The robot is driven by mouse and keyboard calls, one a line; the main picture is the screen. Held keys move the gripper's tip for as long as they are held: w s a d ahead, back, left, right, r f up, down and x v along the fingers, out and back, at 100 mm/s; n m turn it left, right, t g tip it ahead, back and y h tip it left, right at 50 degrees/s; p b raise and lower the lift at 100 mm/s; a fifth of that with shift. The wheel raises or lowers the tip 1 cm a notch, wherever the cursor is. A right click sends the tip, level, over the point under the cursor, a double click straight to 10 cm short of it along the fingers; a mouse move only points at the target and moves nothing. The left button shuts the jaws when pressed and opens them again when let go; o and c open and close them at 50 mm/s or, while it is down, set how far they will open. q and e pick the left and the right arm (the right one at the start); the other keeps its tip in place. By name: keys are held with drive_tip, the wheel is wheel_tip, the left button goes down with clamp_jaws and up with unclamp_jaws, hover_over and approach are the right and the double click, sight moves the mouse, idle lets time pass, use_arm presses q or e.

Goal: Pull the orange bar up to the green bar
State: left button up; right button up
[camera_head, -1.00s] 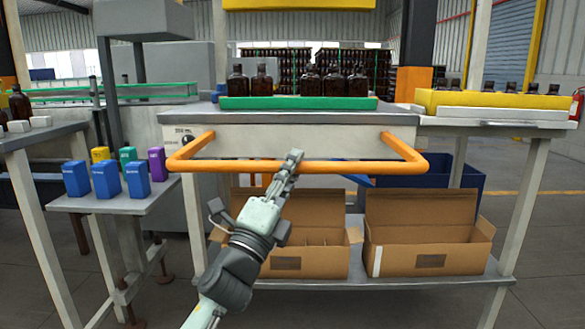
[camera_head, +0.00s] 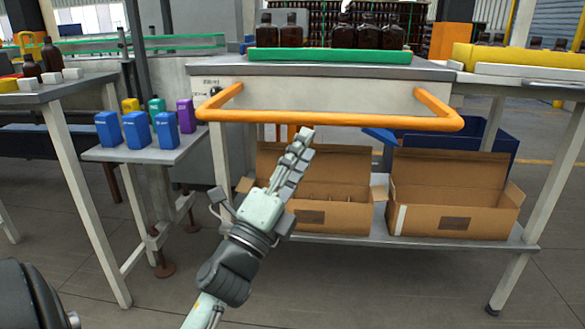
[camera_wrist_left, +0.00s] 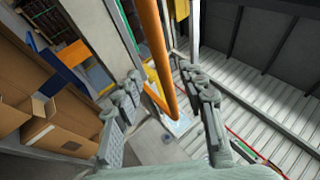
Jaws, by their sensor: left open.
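The orange bar (camera_head: 330,119) is a U-shaped handle sticking out from the front of the white workbench. The green bar (camera_head: 330,56) lies along the bench top, behind and above it, clearly apart from it. My left gripper (camera_head: 304,134) points up, with its fingertips just below the orange bar in the head view. In the left wrist view the orange bar (camera_wrist_left: 157,50) runs lengthwise ahead, between the directions of the two spread fingers of my left gripper (camera_wrist_left: 165,95). The fingers are open and hold nothing; I cannot tell whether they touch the bar. My right gripper is not visible.
Amber bottles (camera_head: 291,30) stand behind the green bar. Two open cardboard boxes (camera_head: 455,190) sit on the shelf below. A side table with blue cartons (camera_head: 137,130) stands left. A yellow bar (camera_head: 520,57) lies on the bench at right. The floor in front is clear.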

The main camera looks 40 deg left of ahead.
use_arm(q)
drive_tip(key=shift+v, duration=2.05)
wheel_tip(320, 180, down, 26)
drive_tip(key=w+a+n+g+y+p, duration=0.2)
drive_tip(key=a+n+g+y+p, duration=0.1)
drive_tip(key=n+g, duration=1)
drive_tip(key=s+d+f+n+g+h+p, duration=0.1)
drive_tip(key=s+d+f+n+g+h, duration=0.1)
drive_tip(key=s+f, duration=0.5)
drive_tip(key=s+d+f+n+g+h+p, duration=0.1)
drive_tip(key=s+d+f+n+g, duration=0.2)
drive_tip(key=s+d+f+g, duration=0.2)
drive_tip(key=s+f+g, duration=0.1)
drive_tip(key=s+f, duration=0.2)
drive_tip(key=f, duration=0.3)
drive_tip(key=shift+s+d+h, duration=0.3)
drive_tip(key=shift+d+h, duration=0.05)
drive_tip(key=shift+h, duration=0.05)
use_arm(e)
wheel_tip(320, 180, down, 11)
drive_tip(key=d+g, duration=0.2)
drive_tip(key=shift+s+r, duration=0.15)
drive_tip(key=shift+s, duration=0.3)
